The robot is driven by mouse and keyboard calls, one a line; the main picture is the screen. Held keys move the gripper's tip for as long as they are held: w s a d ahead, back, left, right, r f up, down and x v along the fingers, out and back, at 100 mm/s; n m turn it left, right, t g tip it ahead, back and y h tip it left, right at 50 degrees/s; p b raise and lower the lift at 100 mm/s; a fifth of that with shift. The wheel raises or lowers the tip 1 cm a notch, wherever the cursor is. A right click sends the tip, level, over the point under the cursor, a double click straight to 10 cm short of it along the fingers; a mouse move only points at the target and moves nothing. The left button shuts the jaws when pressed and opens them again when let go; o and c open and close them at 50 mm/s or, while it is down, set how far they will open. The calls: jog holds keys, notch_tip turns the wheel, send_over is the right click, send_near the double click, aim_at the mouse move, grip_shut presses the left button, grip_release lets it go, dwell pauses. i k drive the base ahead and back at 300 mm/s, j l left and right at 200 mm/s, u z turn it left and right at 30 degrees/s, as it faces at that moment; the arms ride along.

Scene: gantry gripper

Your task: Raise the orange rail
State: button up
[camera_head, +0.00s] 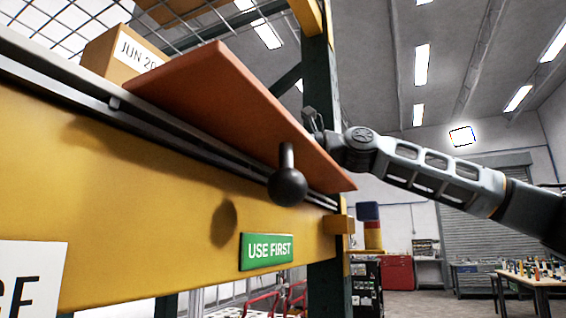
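The orange rail (235,105) is a long flat orange board along the front of a yellow shelf beam (130,205). It slants from upper left to lower right in the picture. A black ball knob (288,186) on a short stem hangs from its underside. My gripper (313,122) is at the right part of the rail, behind its far edge, with my grey arm reaching in from the right. Part of the gripper is hidden by the rail. I cannot tell whether it touches the rail or whether its fingers are open or shut.
A dark slotted track (60,82) runs along the beam's top. A cardboard box (117,52) stands behind the rail. A green "USE FIRST" label (266,251) is on the beam. A dark upright post (328,270) stands at the beam's right end. Open room lies farther right.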

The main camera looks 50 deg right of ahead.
aim_at(206, 87)
jog(key=k, duration=1)
